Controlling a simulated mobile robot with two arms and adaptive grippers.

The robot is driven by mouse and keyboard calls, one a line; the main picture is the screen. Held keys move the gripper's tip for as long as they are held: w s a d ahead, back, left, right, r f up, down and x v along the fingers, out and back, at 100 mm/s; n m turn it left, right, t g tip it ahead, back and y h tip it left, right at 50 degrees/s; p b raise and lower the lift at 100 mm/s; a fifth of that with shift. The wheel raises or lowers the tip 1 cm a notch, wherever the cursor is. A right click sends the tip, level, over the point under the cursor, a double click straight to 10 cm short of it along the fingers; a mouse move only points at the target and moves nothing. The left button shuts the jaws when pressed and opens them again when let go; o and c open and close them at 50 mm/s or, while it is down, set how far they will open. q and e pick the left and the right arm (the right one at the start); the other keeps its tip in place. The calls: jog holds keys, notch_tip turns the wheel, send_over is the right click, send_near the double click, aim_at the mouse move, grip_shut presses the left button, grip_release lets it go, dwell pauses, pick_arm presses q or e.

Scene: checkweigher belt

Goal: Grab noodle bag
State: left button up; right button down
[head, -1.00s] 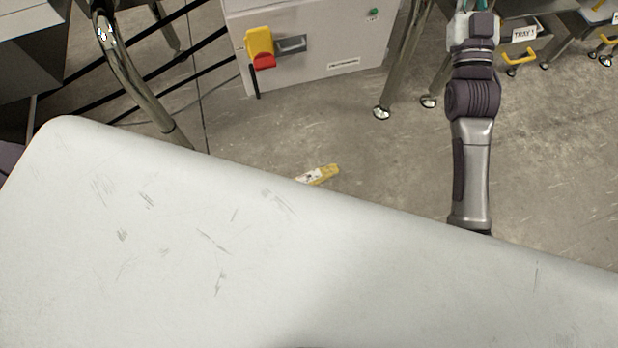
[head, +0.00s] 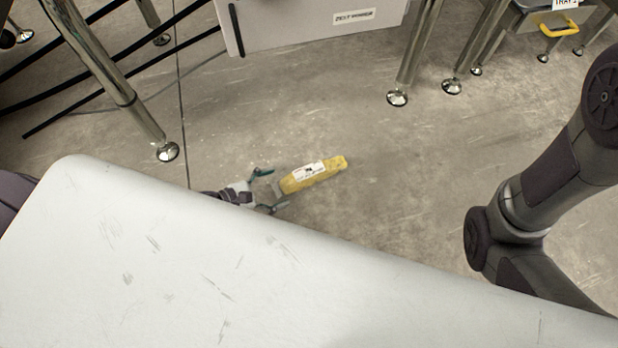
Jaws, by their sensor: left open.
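The noodle bag (head: 318,173) is a long yellow packet with a white label. My left gripper (head: 268,188) is low near the floor at the bag's left end. Its two teal-tipped fingers are spread open, one on the upper side and one on the lower side of that end. I cannot tell whether they touch the bag. My right arm shows at the right, but its gripper is not in view.
A white cabinet (head: 310,22) stands at the back. Metal legs with round feet (head: 397,98) stand behind the bag, and another leg (head: 140,115) stands at the left. A tray with a yellow handle (head: 558,27) is at the top right. The floor around the bag is clear.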

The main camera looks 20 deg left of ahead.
aim_at(289, 183)
pick_arm(q)
jog(key=x, duration=0.3)
jog(key=shift+w+d+f+b, duration=0.1)
jog(key=shift+w+f+b, duration=0.05)
jog(key=shift+b, duration=0.25)
jog(key=b+x, duration=0.2)
jog(key=x, duration=0.3)
jog(key=shift+w+b, duration=0.1)
jog(key=shift+b, duration=0.3)
jog(key=shift+w, duration=0.15)
jog(key=c, duration=1.4)
